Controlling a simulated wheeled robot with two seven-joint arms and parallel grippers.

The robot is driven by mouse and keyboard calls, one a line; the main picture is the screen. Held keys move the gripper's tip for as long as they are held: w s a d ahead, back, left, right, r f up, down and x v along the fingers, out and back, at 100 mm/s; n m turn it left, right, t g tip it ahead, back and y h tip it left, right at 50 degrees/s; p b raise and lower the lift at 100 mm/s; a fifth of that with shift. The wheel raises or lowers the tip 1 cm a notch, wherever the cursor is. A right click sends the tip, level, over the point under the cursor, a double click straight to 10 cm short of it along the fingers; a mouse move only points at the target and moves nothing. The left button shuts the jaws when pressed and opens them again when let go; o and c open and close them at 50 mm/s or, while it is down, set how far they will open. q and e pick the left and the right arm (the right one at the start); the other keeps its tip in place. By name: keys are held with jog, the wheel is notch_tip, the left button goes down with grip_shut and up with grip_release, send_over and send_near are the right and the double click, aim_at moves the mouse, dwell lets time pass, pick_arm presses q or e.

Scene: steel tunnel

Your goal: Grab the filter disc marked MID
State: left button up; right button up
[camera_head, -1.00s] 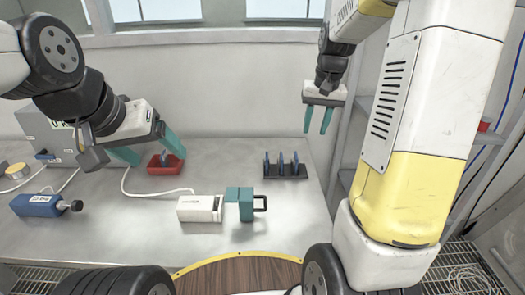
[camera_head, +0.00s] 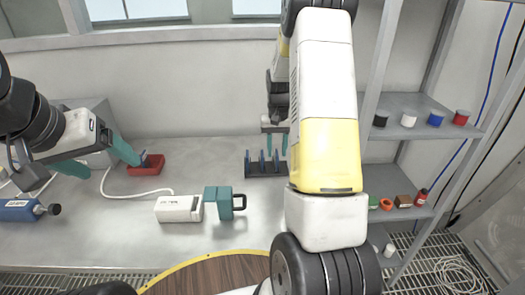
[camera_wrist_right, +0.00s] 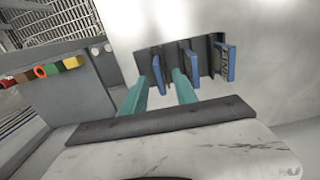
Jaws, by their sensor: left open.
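Several blue-edged filter discs stand upright in a dark rack (camera_head: 266,171) on the bench; it also shows in the wrist view (camera_wrist_right: 205,58). There I see a left disc (camera_wrist_right: 158,74), a middle disc (camera_wrist_right: 191,66) and a right disc (camera_wrist_right: 226,62). The right disc has dark lettering I cannot read surely; no MID mark is legible. My right gripper (camera_head: 276,148) is open above the rack. In the wrist view its fingertips (camera_wrist_right: 160,78) appear either side of the left disc, without visible grip. My left gripper (camera_head: 111,165) is open near a red tray (camera_head: 146,169).
A white device (camera_head: 180,208) with a cable and a teal mug-like part (camera_head: 218,201) stand in front of the rack. A blue cylinder (camera_head: 18,210) lies at left. A grey shelf (camera_head: 425,125) with small coloured items stands at right. Bench behind the rack is clear.

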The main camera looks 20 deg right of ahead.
jog(key=shift+f, duration=0.25)
grip_shut()
jog(key=shift+r, duration=0.2)
